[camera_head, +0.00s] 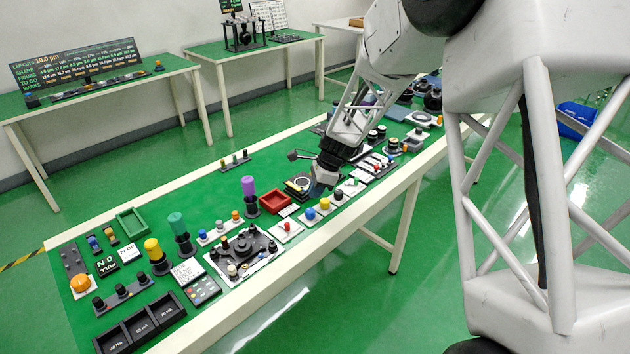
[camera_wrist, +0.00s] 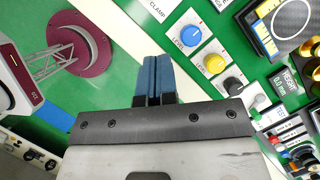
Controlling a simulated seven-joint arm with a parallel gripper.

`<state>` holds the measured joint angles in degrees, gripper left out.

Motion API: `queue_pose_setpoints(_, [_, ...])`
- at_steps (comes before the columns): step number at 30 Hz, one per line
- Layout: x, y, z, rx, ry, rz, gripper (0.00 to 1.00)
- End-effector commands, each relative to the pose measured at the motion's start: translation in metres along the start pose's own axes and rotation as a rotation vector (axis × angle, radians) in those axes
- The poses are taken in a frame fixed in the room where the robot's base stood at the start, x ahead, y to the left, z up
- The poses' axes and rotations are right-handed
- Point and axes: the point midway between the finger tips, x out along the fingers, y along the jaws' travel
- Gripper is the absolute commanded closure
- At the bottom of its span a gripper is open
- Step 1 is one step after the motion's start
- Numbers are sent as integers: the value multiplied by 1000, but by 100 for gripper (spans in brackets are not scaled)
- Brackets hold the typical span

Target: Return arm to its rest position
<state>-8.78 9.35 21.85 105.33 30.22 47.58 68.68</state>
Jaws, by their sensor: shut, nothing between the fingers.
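My gripper (camera_wrist: 152,82) shows in the wrist view as two blue fingers pressed together, with nothing between them. In the head view my gripper (camera_head: 324,178) hangs low over the middle of the long green workbench (camera_head: 205,190), close to a row of small control panels. My arm reaches down to it from the upper right. The fingertips are hard to make out in the head view, and I cannot tell their exact height above the bench.
Near the gripper are a red tray (camera_head: 275,202), a purple-topped post (camera_head: 249,188) and a blue knob (camera_wrist: 191,35) beside a yellow knob (camera_wrist: 215,64). Three black bins (camera_head: 140,325) stand at the bench's near left end. Other tables stand along the wall.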

Motion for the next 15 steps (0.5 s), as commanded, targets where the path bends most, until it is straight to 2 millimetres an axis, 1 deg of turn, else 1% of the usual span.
queue_pose_setpoints(5, [-2,1,0,-4,1,-1,100])
queue_pose_setpoints(8, [-7,5,0,-20,4,-3,100])
queue_pose_setpoints(11, [-18,12,1,-51,11,-9,100])
queue_pose_setpoints(13, [-27,20,1,-83,19,-12,100])
queue_pose_setpoints(15, [-40,30,1,-123,28,-19,100])
